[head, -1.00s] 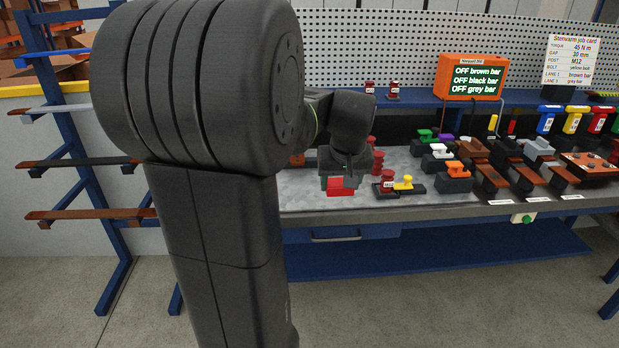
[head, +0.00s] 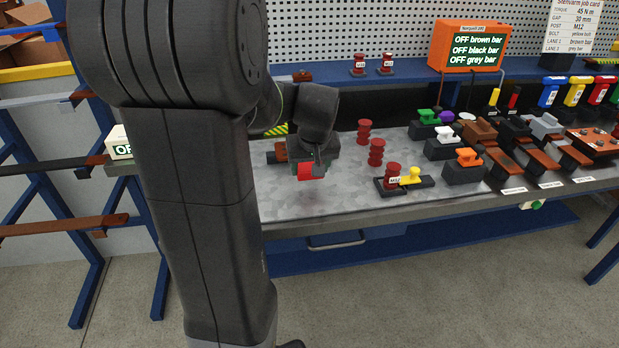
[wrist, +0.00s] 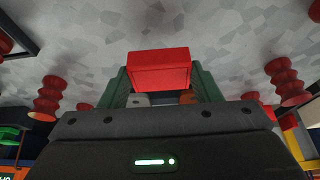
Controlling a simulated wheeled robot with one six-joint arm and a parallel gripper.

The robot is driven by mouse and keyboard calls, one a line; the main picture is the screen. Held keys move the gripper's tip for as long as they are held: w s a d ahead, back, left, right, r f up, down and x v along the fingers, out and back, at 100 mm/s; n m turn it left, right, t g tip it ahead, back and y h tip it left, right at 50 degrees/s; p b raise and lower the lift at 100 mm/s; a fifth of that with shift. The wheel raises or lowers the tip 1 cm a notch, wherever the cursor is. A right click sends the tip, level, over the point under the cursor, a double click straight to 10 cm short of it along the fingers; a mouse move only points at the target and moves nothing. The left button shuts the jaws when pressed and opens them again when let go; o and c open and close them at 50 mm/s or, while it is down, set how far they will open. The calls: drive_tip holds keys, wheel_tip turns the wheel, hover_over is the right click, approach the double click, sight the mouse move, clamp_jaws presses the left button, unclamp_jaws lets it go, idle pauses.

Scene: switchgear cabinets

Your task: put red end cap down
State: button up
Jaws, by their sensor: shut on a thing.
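The red end cap (head: 312,171) is a small red block held at the tip of my gripper (head: 310,163), over the grey bench top (head: 330,199) near its front left part. In the wrist view the red end cap (wrist: 159,70) sits between the two green fingers of my gripper (wrist: 160,84), which are shut on it. In the wrist view the grey surface shows behind the cap. Whether the cap touches the bench top or hangs just above it, I cannot tell.
Red ribbed posts (head: 376,152) stand right of my gripper. A black tray (head: 404,184) with a red post and yellow piece lies further right. An orange-topped block (head: 464,168) and several coloured clamps stand beyond. The bench front between gripper and tray is clear.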

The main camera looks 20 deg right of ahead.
sight(310, 177)
drive_tip(key=shift+f, duration=1.85)
drive_tip(key=shift+f+b, duration=0.25)
drive_tip(key=shift+b, duration=0.05)
drive_tip(key=o, duration=1.1)
drive_tip(key=shift+r, duration=0.1)
drive_tip(key=shift+r+p, duration=0.25)
drive_tip(key=shift+p, duration=0.1)
drive_tip(key=v, duration=1.2)
drive_tip(key=shift+s+f, duration=0.1)
drive_tip(key=shift+s, duration=0.05)
